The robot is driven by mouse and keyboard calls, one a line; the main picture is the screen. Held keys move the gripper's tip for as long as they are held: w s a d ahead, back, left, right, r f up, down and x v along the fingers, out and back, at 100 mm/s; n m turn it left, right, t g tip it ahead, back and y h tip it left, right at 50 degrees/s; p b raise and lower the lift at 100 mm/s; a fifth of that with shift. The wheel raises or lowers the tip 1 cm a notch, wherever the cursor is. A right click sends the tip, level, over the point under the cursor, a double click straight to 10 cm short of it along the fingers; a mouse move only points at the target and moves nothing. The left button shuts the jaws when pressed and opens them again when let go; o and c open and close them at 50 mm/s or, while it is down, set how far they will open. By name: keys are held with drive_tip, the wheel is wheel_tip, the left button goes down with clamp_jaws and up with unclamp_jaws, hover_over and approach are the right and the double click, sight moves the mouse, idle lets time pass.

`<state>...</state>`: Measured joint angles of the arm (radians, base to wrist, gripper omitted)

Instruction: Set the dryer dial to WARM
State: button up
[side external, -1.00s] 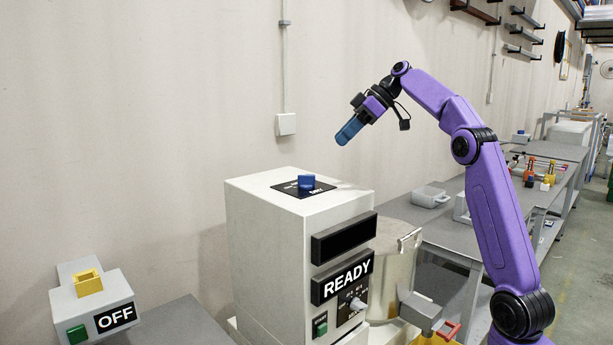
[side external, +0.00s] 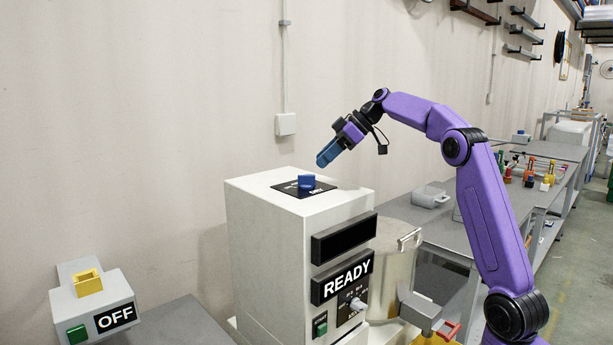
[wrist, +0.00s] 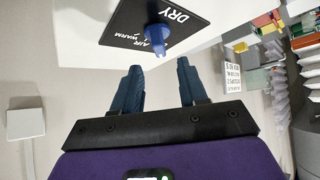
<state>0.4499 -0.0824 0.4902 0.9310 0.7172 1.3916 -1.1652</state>
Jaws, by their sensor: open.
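The dryer (side external: 275,255) is a pale box-shaped machine with a dark panel reading READY on its front. Its blue dial (side external: 307,182) stands on a black label plate (side external: 290,190) on top. In the wrist view the dial (wrist: 158,36) shows ahead of the fingers, on the plate (wrist: 185,18) marked DRY, AIR and WARM. The dial's pointer lies near the AIR and WARM words, but I cannot tell its exact setting. My gripper (side external: 324,158) is above the dial and slightly right, apart from it. In the wrist view its blue fingers (wrist: 157,90) are spread with nothing between them.
A white knob (side external: 357,304) and a green button (side external: 320,325) are on the dryer front. A grey box marked OFF (side external: 95,305) stands at lower left. A metal drum (side external: 395,260) is right of the dryer.

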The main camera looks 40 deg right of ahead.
sight(307, 175)
drive_tip(key=x, duration=0.7)
drive_tip(key=shift+a+f, duration=0.1)
drive_tip(key=shift+f, duration=0.05)
clamp_jaws()
